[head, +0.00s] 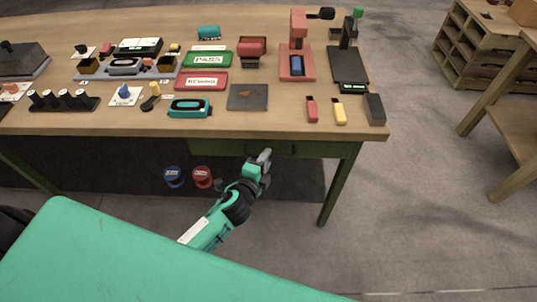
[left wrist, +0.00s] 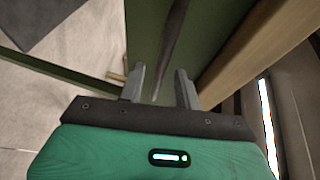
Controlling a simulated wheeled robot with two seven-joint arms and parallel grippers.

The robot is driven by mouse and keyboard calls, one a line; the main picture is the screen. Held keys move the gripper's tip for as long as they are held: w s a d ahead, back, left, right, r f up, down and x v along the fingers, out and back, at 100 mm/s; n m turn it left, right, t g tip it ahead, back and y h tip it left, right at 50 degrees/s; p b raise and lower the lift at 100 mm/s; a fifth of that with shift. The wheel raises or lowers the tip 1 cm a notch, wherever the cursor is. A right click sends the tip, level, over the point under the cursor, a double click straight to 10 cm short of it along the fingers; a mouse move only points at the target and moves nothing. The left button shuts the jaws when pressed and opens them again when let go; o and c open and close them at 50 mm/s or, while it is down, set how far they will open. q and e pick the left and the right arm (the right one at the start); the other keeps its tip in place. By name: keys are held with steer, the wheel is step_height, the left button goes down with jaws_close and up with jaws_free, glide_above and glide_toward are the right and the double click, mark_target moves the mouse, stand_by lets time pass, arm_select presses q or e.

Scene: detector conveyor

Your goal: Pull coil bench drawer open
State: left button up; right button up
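The coil bench (head: 300,128) is a wooden-topped table with green legs. Its green drawer front (head: 222,146) shows as a strip under the front edge and looks shut. My left gripper (head: 265,158) is just below that edge, in front of the drawer. In the left wrist view the green drawer face (left wrist: 148,30) has a long dark handle (left wrist: 172,45). The two grey fingers of my left gripper (left wrist: 160,72) are apart, one on each side of the handle's line. I cannot tell whether they touch it. My right gripper is not in view.
The bench top holds several items, including a green PASS tray (head: 207,59), a red tray (head: 201,81) and a dark square plate (head: 247,97). A blue bin (head: 174,176) and a red bin (head: 202,176) stand under the bench.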

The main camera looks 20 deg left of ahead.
arm_select(q)
steer(key=shift+x, duration=1.25)
steer(key=shift+c, duration=0.2)
jaws_close()
steer(key=shift+s+f, duration=0.1)
steer(key=shift+s, duration=0.05)
